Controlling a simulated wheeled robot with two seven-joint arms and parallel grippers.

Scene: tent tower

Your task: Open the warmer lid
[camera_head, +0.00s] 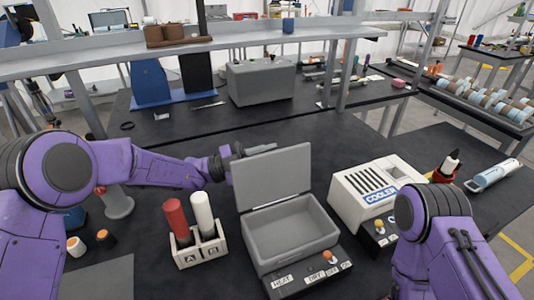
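The warmer (290,232) is a grey box on the dark table in the middle of the view, with a control panel labelled HEAT and DRY in front. Its lid (272,176) stands raised, close to upright, and the inside shows empty. My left gripper (242,152) is at the top left corner of the lid, partly behind it. Its fingertips are small and partly hidden, so I cannot tell whether they are open or touching the lid. My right arm comes in at the lower right. Its gripper is out of the frame.
A white cooler (372,190) stands right of the warmer. A holder marked A and B (200,247) with a red and a white cylinder stands left of it. A shelf (180,48) crosses behind.

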